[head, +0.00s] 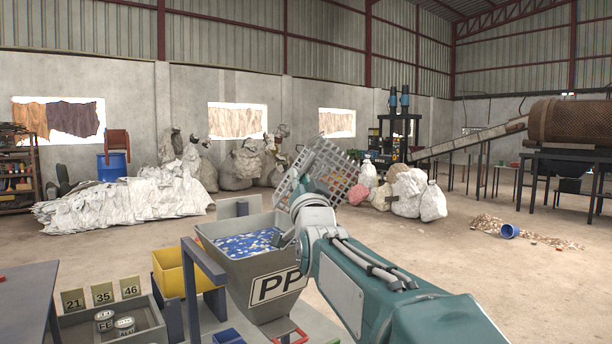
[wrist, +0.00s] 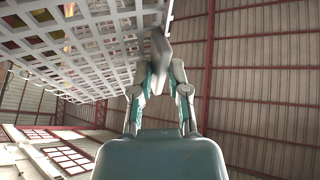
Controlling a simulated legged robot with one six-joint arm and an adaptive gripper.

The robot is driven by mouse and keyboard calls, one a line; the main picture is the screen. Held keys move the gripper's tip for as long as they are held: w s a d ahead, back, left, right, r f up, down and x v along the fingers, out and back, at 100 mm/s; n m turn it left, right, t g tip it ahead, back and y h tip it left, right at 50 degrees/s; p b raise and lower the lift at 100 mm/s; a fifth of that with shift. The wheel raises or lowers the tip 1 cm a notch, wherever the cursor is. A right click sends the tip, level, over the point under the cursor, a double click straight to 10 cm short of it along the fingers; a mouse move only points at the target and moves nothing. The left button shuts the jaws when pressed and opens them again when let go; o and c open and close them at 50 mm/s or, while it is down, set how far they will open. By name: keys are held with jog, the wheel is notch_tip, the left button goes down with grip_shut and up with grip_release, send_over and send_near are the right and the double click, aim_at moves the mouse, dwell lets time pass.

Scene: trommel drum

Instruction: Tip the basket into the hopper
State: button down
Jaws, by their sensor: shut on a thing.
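The basket (head: 338,176) is a light grey lattice crate, held tilted in the air just behind and above the right side of the hopper. Some coloured pieces show through its openings. In the wrist view the basket (wrist: 80,45) fills the upper left, its grid wall seen from below. My gripper (wrist: 160,60) is shut on the basket's edge; in the head view my arm hides most of the grip. The hopper (head: 262,284) is a grey bin marked PP, open at the top, with blue and white flakes (head: 245,243) inside.
A yellow bin (head: 175,272) and a tray of labelled cans (head: 112,322) stand left of the hopper. A grey table (head: 28,300) is at the far left. White sacks (head: 408,192) and a tipped blue bucket (head: 509,231) lie on the floor beyond. The floor at right is mostly clear.

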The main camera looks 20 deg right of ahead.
jog(key=a+f+n+g+y, duration=0.1)
jog(key=a+f+n+y, duration=0.3)
jog(key=n, duration=0.9)
jog(key=shift+w+a+y, duration=0.15)
jog(key=shift+a+y, duration=0.5)
jog(key=shift+y, duration=0.85)
jog(key=shift+f, duration=0.1)
